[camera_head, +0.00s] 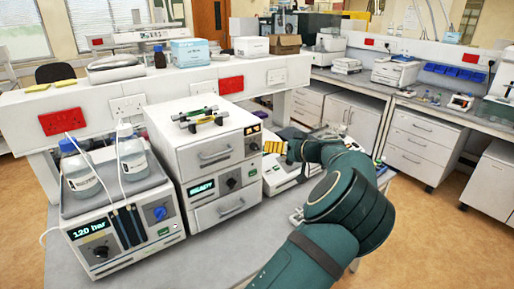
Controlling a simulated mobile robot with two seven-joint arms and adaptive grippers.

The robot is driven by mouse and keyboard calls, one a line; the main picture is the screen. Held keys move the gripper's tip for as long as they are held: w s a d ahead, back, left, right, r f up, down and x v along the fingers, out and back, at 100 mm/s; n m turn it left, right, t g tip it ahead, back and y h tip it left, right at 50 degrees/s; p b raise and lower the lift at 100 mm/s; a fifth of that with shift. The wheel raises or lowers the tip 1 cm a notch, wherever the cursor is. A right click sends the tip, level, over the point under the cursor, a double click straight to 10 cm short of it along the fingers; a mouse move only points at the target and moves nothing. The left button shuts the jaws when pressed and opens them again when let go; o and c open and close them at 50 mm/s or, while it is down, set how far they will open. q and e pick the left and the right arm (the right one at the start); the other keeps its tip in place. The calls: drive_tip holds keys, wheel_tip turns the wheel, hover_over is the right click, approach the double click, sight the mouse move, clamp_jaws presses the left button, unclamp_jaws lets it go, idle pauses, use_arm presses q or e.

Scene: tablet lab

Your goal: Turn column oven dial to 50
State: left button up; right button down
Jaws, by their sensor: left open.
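A white stacked instrument (203,163) with drawer handles stands on the bench at the centre-left. Its lower front has a lit display (201,188) with small text and a dark dial (231,183) beside it; I cannot read the dial's setting. My right gripper is out of view.
Left of the stack, a pump unit (122,246) reads 120 bar, has a blue knob (159,213) and carries two bottles. A low white device (285,177) lies behind my wrist. Free bench (215,255) shows in front of the stack.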

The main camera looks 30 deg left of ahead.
sight(258, 148)
use_arm(q)
drive_tip(key=p+x, duration=0.1)
drive_tip(key=x, duration=0.8)
clamp_jaws()
